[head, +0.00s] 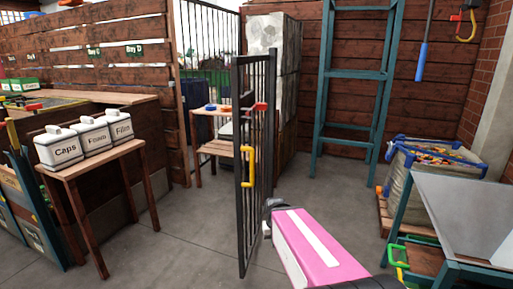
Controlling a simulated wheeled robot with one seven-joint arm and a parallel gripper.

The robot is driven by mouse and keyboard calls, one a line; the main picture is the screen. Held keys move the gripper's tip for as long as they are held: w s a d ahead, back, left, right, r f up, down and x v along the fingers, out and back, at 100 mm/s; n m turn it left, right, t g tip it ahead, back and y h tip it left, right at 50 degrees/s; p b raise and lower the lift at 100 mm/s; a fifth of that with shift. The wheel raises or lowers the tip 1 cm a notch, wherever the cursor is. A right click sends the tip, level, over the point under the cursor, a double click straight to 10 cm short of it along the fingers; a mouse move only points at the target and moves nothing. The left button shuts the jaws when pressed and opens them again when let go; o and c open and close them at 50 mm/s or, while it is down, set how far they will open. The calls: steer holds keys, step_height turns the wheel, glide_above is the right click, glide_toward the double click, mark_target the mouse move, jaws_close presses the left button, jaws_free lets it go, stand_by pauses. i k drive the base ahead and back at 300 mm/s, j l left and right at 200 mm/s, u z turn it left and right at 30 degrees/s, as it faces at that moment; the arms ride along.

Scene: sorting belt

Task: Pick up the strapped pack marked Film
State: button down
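Three white strapped packs with dark bands and handles on top stand in a row on a small wooden table (99,160) at the left. The right-hand pack is marked Film (119,128). The middle pack (93,136) has a small label that seems to read Foam. The left, nearest pack is marked Caps (60,150). All three sit upright and close together. A pink part of my arm with a white stripe shows at the bottom centre, well to the right of the table. I see no gripper fingers.
A dark barred gate (256,165) with a yellow handle stands open between the packs and my arm. A metal chute or table (465,205) and a filled bag (436,165) are at the right. Grey floor (185,245) is clear before the small table.

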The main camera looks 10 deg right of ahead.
mark_target(120, 127)
steer(key=j, duration=0.65)
steer(key=i+j, duration=0.15)
steer(key=j, duration=0.2)
steer(key=i+j+z, duration=0.1)
steer(key=j, duration=0.25)
steer(key=i+j, duration=0.4)
steer(key=j, duration=0.3)
steer(key=i+j+z, duration=0.1)
steer(key=j, duration=0.25)
steer(key=i, duration=0.1)
